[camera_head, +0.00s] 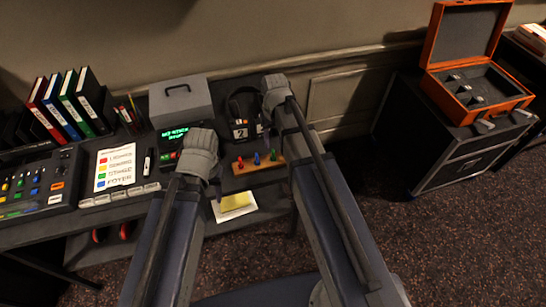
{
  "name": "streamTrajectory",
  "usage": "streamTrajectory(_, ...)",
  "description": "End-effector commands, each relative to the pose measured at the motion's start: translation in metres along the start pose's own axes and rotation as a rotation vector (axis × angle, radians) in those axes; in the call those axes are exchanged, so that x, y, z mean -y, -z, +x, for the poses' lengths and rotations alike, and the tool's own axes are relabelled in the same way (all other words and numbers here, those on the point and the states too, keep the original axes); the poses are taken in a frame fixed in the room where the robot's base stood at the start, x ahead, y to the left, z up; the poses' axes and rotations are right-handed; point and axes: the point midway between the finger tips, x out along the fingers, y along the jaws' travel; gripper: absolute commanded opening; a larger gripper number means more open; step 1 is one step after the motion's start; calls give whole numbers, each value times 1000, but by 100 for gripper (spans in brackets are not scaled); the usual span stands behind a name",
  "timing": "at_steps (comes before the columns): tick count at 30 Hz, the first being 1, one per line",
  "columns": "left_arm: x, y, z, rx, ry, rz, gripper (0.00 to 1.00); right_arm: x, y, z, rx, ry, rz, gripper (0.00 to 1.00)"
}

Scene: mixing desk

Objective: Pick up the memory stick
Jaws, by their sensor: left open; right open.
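A small wooden block (262,166) on the desk carries a red piece (240,163), a blue piece (257,159) and a green piece (273,155), standing upright in a row. They may be memory sticks, but they are too small to tell. My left gripper (203,140) is over the desk, left of the block. My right gripper (274,86) is farther back, beyond the block and beside the headphones. Both are open, seen from behind, with their fingers mostly hidden. I see nothing held in either.
Headphones (236,103) stand behind the block. A grey box (181,101), a green-lit display (174,134) and a mixing console (35,186) fill the desk. A yellow note (235,201) lies at the front edge. An open orange case (440,91) stands on a dark cabinet at right.

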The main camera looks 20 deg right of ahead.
Motion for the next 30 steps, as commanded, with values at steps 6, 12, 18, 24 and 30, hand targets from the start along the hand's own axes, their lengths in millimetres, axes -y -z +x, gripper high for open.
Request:
streamTrajectory(6, 0, 0, 4, 0, 0, 0, 50, 1, 0, 4, 0, 0, 0, 46)
streamTrajectory(12, -2, 1, 23, 0, 0, 0, 50, 3, -3, 23, 0, 0, -1, 46)
streamTrajectory(18, -5, 3, 48, 0, 0, 0, 50, 5, -5, 48, 0, 0, 0, 46)
streamTrajectory(24, -5, 3, 54, 0, 0, 0, 50, 5, -5, 54, 0, 0, 0, 46)
streamTrajectory(30, -5, 3, 52, 0, 0, 0, 50, 5, -5, 52, 0, 0, 0, 42)
